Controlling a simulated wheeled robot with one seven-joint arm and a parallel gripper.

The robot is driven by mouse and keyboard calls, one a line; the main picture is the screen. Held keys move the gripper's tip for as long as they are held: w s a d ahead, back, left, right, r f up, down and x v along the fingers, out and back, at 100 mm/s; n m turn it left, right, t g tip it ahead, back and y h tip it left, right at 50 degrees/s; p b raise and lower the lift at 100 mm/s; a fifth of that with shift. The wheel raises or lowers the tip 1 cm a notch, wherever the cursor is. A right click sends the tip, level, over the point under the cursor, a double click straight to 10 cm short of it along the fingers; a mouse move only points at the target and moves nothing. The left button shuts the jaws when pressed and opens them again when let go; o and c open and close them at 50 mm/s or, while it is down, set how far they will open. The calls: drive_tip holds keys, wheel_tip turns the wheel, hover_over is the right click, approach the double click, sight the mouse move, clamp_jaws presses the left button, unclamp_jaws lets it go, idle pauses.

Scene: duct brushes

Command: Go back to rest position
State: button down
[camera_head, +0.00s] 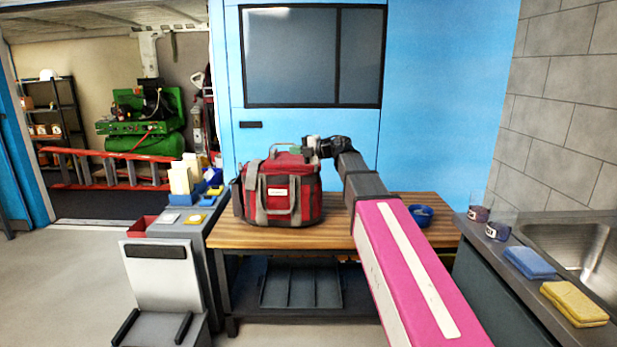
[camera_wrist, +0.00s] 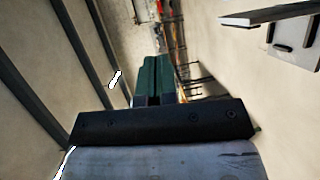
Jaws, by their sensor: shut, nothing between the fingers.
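My gripper (camera_head: 301,150) is at the end of my outstretched arm, above the right rear of the red and grey bag (camera_head: 279,192) on the wooden table (camera_head: 350,226). In the wrist view, the green fingers of my gripper (camera_wrist: 152,62) are pressed together with nothing between them. I cannot tell from the head view whether the fingertips touch the bag's top. No brushes can be made out in these views.
A blue bowl (camera_head: 421,216) stands on the table to the right of my arm. Two glasses (camera_head: 500,226), a blue sponge (camera_head: 529,262) and a yellow sponge (camera_head: 574,303) are by the sink (camera_head: 580,250).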

drive_tip(key=w+d+f+m+t+h, duration=0.3)
drive_tip(key=d+f+m+t+h, duration=1)
drive_tip(key=d+m, duration=0.7)
drive_tip(key=s+d+f+m+g+h, duration=0.2)
drive_tip(key=f+m+g, duration=0.1)
drive_tip(key=f, duration=0.2)
drive_tip(key=s+d+f+m+g+h, duration=0.2)
drive_tip(key=f, duration=0.4)
drive_tip(key=s+d+f+m+g+h, duration=0.1)
drive_tip(key=s+d+f+m+g, duration=0.25)
drive_tip(key=s+f+g, duration=0.55)
drive_tip(key=s+a+f+m+g+y, duration=0.1)
drive_tip(key=s+a+f+g, duration=0.1)
drive_tip(key=s+f, duration=0.4)
drive_tip(key=s+a+f+m+g+y, duration=0.1)
drive_tip(key=s+a+f+m+g, duration=0.1)
drive_tip(key=s+f, duration=0.4)
drive_tip(key=s+g, duration=0.1)
drive_tip(key=s, duration=0.4)
drive_tip(key=shift+y, duration=0.4)
drive_tip(key=shift+f, duration=0.1)
